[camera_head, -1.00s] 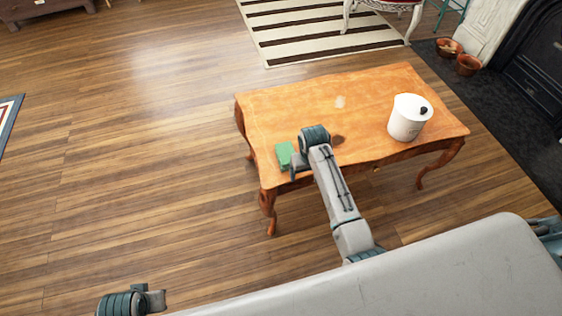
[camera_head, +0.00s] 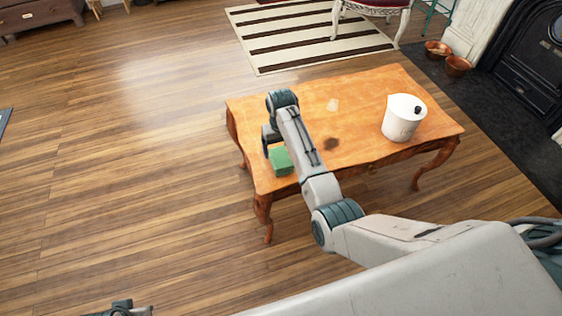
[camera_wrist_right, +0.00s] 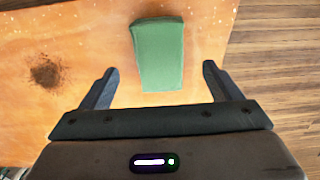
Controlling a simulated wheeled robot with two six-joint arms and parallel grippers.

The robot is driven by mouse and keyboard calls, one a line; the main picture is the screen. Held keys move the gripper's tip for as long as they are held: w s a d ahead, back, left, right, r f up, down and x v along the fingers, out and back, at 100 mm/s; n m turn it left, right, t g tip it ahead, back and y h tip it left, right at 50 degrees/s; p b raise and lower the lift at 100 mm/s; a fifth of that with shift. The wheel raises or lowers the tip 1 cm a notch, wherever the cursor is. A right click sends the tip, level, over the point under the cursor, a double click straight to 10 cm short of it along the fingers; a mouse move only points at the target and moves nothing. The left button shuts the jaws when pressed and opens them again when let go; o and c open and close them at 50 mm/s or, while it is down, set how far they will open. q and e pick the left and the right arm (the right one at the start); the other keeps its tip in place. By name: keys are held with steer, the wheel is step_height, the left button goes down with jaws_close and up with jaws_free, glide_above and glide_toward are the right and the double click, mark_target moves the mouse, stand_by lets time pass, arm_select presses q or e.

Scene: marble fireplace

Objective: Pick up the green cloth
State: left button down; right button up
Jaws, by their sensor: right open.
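The green cloth (camera_head: 281,161) is a small folded block on the left end of the wooden table (camera_head: 350,95), near its front edge. In the right wrist view the cloth (camera_wrist_right: 159,55) lies ahead of and between the spread fingers. My right gripper (camera_head: 267,145) is above the table beside the cloth. In the wrist view the gripper (camera_wrist_right: 158,82) is open and empty, with no finger touching the cloth. Part of my left arm (camera_head: 125,308) shows at the bottom edge of the head view; its fingers are not visible.
A dark stain (camera_head: 331,144) and a pale spot (camera_head: 333,104) mark the tabletop. A striped rug (camera_head: 300,35) lies behind. The wooden floor to the left is clear.

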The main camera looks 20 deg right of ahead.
mark_target(281, 157)
step_height(281, 157, down, 7)
steer(key=shift+w+r+b, duration=0.15)
steer(key=shift+r+b, duration=0.05)
steer(key=shift+b, duration=0.35)
arm_select(q)
steer(key=r, duration=0.2)
steer(key=s+r, duration=0.1)
steer(key=shift+d+r+t, duration=0.15)
steer(key=shift+d+t, duration=0.1)
steer(key=shift+t, duration=0.05)
arm_select(e)
steer(key=shift+c, duration=0.3)
steer(key=c, duration=1)
